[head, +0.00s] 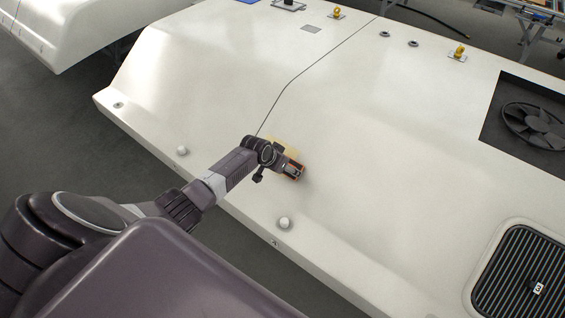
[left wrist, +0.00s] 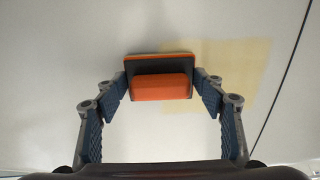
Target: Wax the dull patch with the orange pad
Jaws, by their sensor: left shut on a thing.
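My left gripper (head: 283,164) is shut on the orange pad (head: 294,171), close to the sloped white panel. In the left wrist view the fingers of the gripper (left wrist: 161,90) grip the ends of the dark and orange pad (left wrist: 160,87). The dull patch (left wrist: 241,72) is a pale yellow square beside and partly behind the pad, mostly to its right. In the head view the patch (head: 291,146) shows behind the gripper, partly hidden. I cannot tell whether the pad touches the panel. My right gripper is in neither view.
The white panel (head: 210,75) has a thin dark seam (head: 330,55) near the patch. White knobs (head: 284,223) stand along its lower front edge. A fan recess (head: 530,120) and a dark grille (head: 520,275) lie to the right. Small yellow fittings (head: 459,51) stand toward the back.

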